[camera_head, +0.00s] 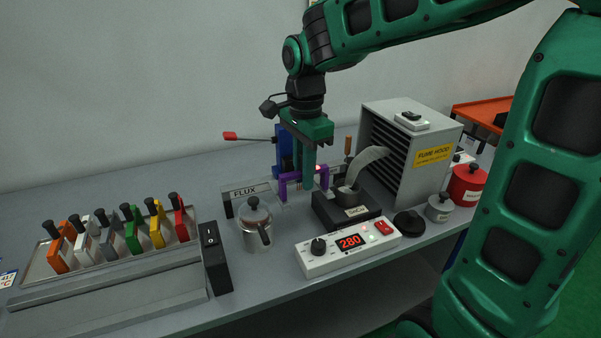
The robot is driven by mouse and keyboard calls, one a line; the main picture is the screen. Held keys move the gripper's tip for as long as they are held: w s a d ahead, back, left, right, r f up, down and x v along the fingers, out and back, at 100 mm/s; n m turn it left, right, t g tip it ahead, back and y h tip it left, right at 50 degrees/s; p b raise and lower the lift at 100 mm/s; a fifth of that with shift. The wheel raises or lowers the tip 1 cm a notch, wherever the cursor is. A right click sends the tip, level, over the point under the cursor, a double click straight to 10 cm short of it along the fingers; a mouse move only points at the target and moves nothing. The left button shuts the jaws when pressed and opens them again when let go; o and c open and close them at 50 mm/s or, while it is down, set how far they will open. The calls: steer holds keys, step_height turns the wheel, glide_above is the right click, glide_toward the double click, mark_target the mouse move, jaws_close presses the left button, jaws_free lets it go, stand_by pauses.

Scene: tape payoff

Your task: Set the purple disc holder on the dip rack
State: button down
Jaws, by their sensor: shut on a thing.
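The purple disc holder (284,187) shows on both sides of my gripper's green fingers, near the middle of the bench. My gripper (308,183) points down and is shut on it; the fingers hide its middle. It is close to the FLUX container and the dark solder pot, and I cannot tell whether it hangs free or touches something. A blue upright stand (284,148) with a red-tipped lever rises just behind; it may be the dip rack, but its lower part is hidden.
A fume hood (440,130) stands right. A tray (38,268) at left holds several coloured holders.

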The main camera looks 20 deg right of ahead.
steer(key=shift+f, duration=0.15)
steer(key=c, duration=1)
jaws_free()
steer(key=shift+r, duration=3.5)
